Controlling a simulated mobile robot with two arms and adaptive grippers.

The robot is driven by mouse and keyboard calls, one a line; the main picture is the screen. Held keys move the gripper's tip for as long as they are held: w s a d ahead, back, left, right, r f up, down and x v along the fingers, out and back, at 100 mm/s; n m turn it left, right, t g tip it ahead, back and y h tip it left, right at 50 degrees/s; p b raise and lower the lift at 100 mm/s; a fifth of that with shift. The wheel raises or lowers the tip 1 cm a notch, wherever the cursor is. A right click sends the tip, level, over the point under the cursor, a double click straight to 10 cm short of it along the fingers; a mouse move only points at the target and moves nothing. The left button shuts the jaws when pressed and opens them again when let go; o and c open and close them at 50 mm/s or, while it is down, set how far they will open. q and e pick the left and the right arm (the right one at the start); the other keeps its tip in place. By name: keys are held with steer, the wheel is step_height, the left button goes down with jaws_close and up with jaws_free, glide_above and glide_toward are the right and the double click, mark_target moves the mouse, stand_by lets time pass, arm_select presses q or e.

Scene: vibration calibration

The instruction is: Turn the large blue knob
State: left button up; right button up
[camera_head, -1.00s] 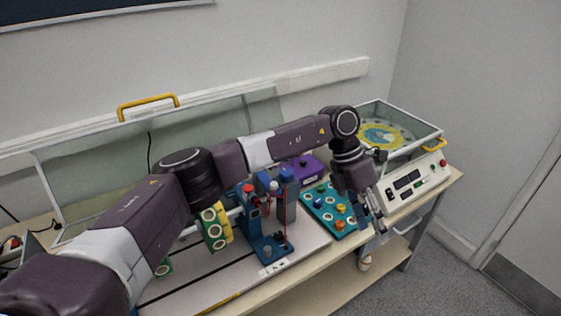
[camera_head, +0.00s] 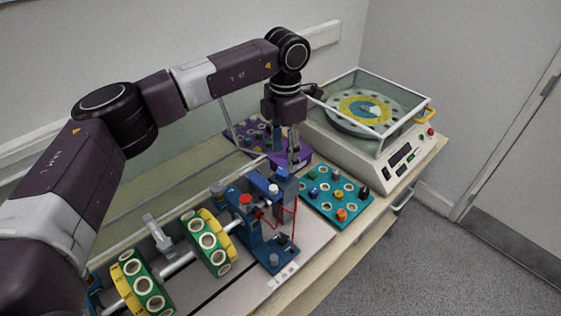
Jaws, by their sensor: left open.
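A blue stand (camera_head: 268,248) on the pale base plate carries a bright blue knob-like part (camera_head: 262,183) near its top, beside a red cap (camera_head: 245,199) and a pale-topped post. Another blue cap (camera_head: 283,172) shows close by; I cannot tell which is the large blue knob. My left gripper (camera_head: 294,157) points down, open and empty, just behind the stand's top in the picture, over the purple box. It appears apart from the blue parts. Its fingertips are small and partly hard to make out. My right gripper is out of view.
A teal board (camera_head: 346,216) with several small coloured knobs lies to the right. The purple box (camera_head: 305,155) is behind the stand. A glass-topped machine (camera_head: 356,154) stands at the back right. Green and yellow wheels (camera_head: 207,243) on a shaft are left of the stand.

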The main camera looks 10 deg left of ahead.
mark_target(283, 170)
arm_select(q)
step_height(283, 170, down, 4)
steer(key=shift+a+p, duration=0.15)
steer(key=shift+p, duration=0.6)
steer(key=shift+w+f, duration=0.1)
steer(key=shift+f, duration=0.65)
steer(key=c, duration=1.2)
steer(key=shift+o, duration=0.2)
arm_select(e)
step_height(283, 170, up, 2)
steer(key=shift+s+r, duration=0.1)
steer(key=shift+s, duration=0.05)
